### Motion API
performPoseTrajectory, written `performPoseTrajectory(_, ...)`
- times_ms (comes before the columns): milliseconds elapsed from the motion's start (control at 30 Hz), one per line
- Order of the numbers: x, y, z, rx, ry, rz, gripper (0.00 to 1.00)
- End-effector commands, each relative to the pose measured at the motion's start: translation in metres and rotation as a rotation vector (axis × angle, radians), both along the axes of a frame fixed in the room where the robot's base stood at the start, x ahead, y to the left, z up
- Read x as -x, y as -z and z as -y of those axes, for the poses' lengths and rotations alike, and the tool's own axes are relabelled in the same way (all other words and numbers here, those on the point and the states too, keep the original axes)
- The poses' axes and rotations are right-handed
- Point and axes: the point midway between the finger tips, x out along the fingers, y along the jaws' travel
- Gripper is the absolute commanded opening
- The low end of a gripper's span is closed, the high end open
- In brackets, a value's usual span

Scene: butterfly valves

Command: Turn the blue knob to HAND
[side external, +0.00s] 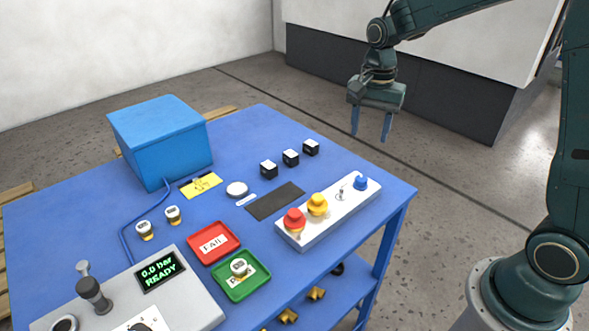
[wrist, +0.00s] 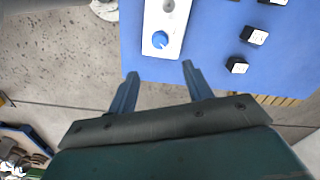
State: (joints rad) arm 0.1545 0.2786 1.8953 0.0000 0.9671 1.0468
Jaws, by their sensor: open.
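The blue knob (side external: 361,183) sits at the far right end of a white control box on the blue table. In the wrist view the knob (wrist: 160,39) is seen from above, with a small white mark on it; its position label cannot be read. My gripper (side external: 371,138) is open and empty, its two blue fingers pointing down. It is high above the table's far right edge, beyond the knob and apart from it. In the wrist view the fingertips (wrist: 159,70) stand apart, just below the knob in the picture.
The white box (side external: 330,215) also carries a red button (side external: 294,220), a yellow button (side external: 317,204) and a toggle switch (side external: 341,192). Three black blocks (side external: 290,158) stand behind it. Red (side external: 234,235) and green (side external: 264,271) trays and a blue box (side external: 160,140) lie left. Air around my gripper is clear.

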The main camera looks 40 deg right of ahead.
Motion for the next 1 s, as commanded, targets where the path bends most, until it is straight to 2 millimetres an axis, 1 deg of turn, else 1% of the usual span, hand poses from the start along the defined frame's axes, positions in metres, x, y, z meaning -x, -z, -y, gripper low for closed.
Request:
performPoseTrajectory(167,0.001,0.016,0.0,-0.001,-0.001,-0.004,0.5)
performPoseTrajectory(267,0.001,0.029,0.0,-0.001,-0.001,-0.006,0.5)
performPoseTrajectory(800,0.001,0.109,0.0,0.0,-0.002,-0.004,0.5)
performPoseTrajectory(1000,0.001,0.126,0.0,0.0,-0.002,-0.003,0.5)
